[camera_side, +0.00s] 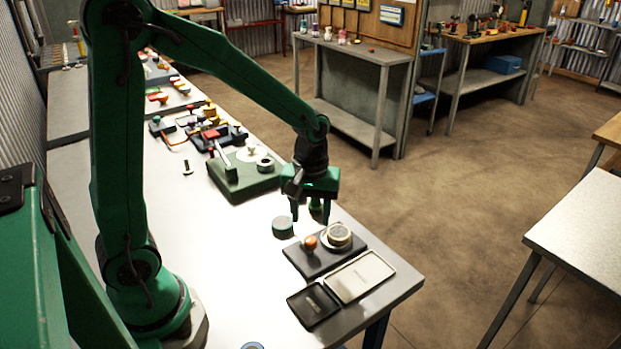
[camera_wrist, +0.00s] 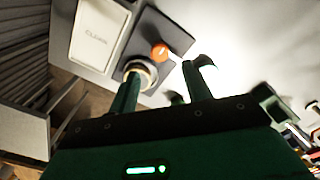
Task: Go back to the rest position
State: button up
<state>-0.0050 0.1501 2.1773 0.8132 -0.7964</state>
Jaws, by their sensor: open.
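My gripper (camera_side: 311,211) hangs over the white bench, pointing down, with its fingers apart and nothing between them. In the wrist view its two green fingers (camera_wrist: 166,82) stand apart. Just in front of it in the side view is a dark plate (camera_side: 318,263) bearing a round brass-coloured piece (camera_side: 339,236) in a pale ring and an orange knob (camera_side: 310,243). The orange knob (camera_wrist: 160,50) and round piece (camera_wrist: 140,70) also show in the wrist view. A green round disc (camera_side: 283,227) lies on the bench left of the gripper, apart from it.
A cream tray (camera_side: 360,277) and a small black tray (camera_side: 313,306) lie near the bench's front end. A green block (camera_side: 243,177) with fittings stands behind the gripper. Several small parts crowd the bench farther back. Open floor (camera_side: 450,205) lies to the right.

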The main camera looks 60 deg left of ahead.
jog(key=shift+r, duration=0.65)
jog(key=shift+s+r, duration=0.2)
jog(key=shift+r, duration=0.25)
jog(key=s+r+m+t, duration=0.5)
jog(key=s+r+m, duration=0.4)
jog(key=s+r, duration=0.2)
jog(key=shift+s+r+t, duration=0.3)
jog(key=shift+s+r, duration=0.1)
jog(key=shift+s, duration=0.05)
jog(key=shift+d, duration=0.1)
